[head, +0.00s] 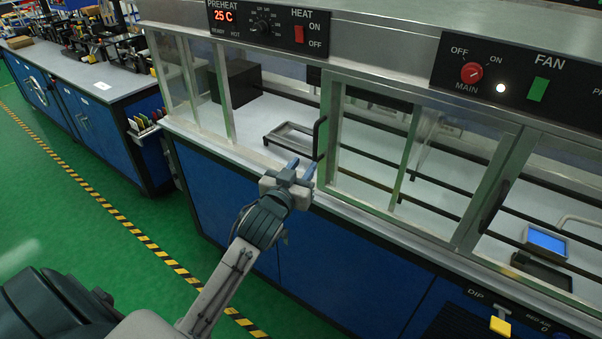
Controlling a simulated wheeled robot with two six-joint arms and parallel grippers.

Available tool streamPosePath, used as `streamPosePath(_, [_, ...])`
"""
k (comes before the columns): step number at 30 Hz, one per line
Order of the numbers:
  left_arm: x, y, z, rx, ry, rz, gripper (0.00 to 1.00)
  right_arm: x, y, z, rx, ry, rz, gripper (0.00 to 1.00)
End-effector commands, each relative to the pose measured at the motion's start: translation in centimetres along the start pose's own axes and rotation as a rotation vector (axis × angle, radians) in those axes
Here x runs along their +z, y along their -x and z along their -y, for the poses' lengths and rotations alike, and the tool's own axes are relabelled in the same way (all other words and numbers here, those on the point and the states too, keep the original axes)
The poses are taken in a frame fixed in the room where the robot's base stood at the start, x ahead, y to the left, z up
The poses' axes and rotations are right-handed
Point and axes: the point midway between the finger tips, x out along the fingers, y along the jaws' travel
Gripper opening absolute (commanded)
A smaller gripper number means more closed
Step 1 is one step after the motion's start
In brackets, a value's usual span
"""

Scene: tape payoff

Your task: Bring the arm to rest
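My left gripper (301,166) is at the end of the grey arm that comes in from the lower left. Its two blue fingers stand apart with nothing seen between them. They are at the front edge of the counter, just left of and below the black upright handle (320,138) of a glass sliding door (370,150). I cannot tell whether a finger touches the handle. My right gripper is not in view.
Left of that door, the front of the cabinet is open, with a metal frame tray (291,136) and a black box (236,83) inside. A control panel (268,25) reads 25 C. A workbench (80,70) stands at left. Green floor (60,200) is clear.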

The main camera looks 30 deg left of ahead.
Motion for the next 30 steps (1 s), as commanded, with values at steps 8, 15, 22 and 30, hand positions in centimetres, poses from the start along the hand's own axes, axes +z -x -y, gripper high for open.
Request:
streamPosePath(8, [-0.1,0.3,0.0,0.0,0.0,0.0,0.3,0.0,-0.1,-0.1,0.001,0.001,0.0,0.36])
streamPosePath(15, [-0.1,0.3,0.0,0.0,0.0,0.0,0.3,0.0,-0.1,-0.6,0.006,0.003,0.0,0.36])
streamPosePath(22, [4.1,-0.7,0.3,-0.006,-0.013,0.071,0.3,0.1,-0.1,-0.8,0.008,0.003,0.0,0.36])
streamPosePath(30, [23.3,-0.9,1.9,-0.014,-0.064,0.378,0.3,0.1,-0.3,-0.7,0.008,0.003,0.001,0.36])
